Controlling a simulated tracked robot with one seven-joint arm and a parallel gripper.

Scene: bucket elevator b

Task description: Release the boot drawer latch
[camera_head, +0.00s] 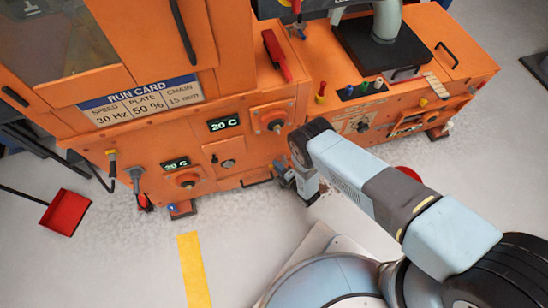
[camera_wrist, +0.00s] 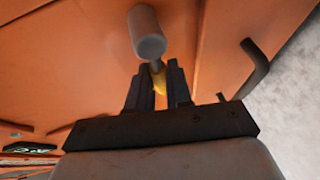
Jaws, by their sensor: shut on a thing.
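The stem comes out of a grey cylinder (camera_wrist: 147,35) on the orange panel; this looks like the boot drawer latch. The fingertips are just short of the cylinder. In the head view, my gripper (camera_head: 284,174) is low at the front of the orange machine (camera_head: 245,150), and my arm and gripper hide the latch there.
A dark bar handle (camera_wrist: 258,65) stands out from the orange panel to the right of the fingers. A red dustpan (camera_head: 66,212) lies on the floor at left. A yellow floor stripe (camera_head: 194,270) runs in front.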

